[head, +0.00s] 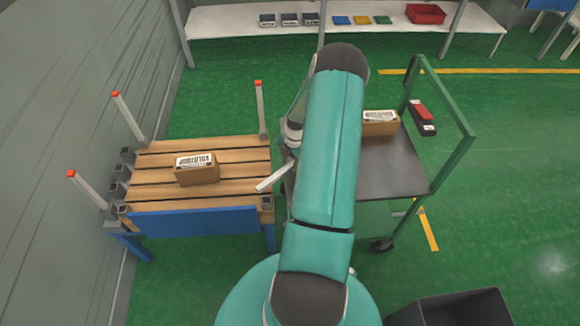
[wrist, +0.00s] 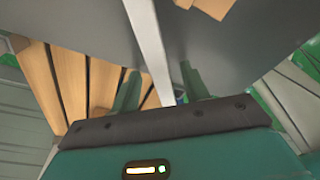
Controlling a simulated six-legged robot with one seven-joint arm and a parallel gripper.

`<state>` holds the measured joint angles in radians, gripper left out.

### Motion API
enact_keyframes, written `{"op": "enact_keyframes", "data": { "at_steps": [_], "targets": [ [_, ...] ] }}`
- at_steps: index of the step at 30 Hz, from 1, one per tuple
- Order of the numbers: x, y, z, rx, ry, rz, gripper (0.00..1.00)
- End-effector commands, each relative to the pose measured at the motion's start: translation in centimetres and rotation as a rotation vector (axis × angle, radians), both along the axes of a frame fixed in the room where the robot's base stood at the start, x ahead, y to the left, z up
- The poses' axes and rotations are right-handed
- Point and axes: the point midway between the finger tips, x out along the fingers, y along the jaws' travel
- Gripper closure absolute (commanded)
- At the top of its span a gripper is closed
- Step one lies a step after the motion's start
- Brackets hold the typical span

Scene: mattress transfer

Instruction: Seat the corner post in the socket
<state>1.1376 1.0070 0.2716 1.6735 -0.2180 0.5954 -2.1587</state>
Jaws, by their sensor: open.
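A light grey post (head: 274,178) shows tilted between the slatted bed (head: 230,150) and the cart, its lower end over the bed's right edge. In the wrist view the post (wrist: 150,50) runs down between the two green fingers of my gripper (wrist: 160,82). The gripper is open, with a finger on either side of the post; whether either touches it is unclear. In the head view my arm hides most of the gripper. A grey socket (head: 267,203) is at the bed's front right corner, with no post upright in it. The other corners hold red-topped posts (head: 128,118).
A carton (head: 197,173) lies on the bed slats. The dark cart (head: 395,165) with a green handle frame stands to the right, carrying another carton (head: 380,128). A black bin (head: 455,308) is at the front right. A white shelf (head: 240,20) stands behind.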

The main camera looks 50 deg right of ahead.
Motion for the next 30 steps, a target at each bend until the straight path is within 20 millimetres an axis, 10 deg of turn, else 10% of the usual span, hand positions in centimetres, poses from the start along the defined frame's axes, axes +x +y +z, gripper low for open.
{"op": "enact_keyframes", "data": {
  "at_steps": [7,15,30],
  "targets": [
    [0.0,0.0,-0.3,-0.001,-0.001,0.0,0.54],
    [0.0,0.0,-0.3,-0.001,0.0,0.0,1.0],
    [0.1,-0.1,3.2,-0.005,-0.002,0.001,1.0]
  ]
}}
